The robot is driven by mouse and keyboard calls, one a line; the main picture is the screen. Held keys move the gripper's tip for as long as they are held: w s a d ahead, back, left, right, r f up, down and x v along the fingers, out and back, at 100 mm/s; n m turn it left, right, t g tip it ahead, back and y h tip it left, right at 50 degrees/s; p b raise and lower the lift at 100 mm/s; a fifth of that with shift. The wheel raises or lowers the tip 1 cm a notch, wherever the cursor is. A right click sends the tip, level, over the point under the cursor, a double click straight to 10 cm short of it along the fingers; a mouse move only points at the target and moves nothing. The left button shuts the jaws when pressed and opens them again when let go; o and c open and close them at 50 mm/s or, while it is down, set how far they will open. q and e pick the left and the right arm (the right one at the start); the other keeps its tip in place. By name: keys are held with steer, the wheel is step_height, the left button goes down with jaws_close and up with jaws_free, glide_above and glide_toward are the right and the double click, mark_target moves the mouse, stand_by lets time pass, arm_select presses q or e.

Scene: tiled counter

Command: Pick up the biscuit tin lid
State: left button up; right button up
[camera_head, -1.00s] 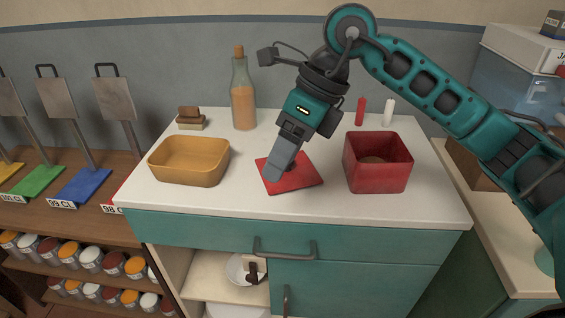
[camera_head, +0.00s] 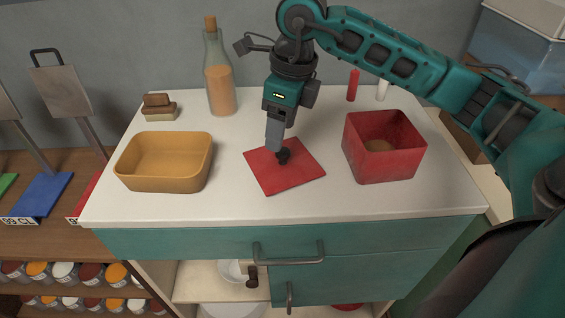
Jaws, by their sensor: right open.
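The biscuit tin lid is a flat red square (camera_head: 292,177) with a dark knob (camera_head: 283,156) in its middle, lying on the white counter. The red square tin (camera_head: 383,150) stands open to its right, with something brownish inside. My right gripper (camera_head: 275,150) comes down from above, its grey fingers at the knob. It is open; the near finger hides part of the knob and the far finger. I cannot tell whether the fingers touch the knob. My left gripper is not in view.
A yellow-orange baking dish (camera_head: 166,162) stands left of the lid. Behind are a corked bottle (camera_head: 219,80), a brown brush or block (camera_head: 159,107), a red bottle (camera_head: 353,85) and a white bottle (camera_head: 383,89). The counter's front strip (camera_head: 260,208) is clear.

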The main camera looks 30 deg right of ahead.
mark_target(284, 151)
steer(key=f, duration=0.4)
steer(key=shift+s+d+f, duration=0.2)
steer(key=shift+s, duration=0.1)
steer(key=shift+w+f, duration=0.15)
steer(key=shift+f, duration=0.4)
steer(key=shift+c, duration=0.4)
jaws_close()
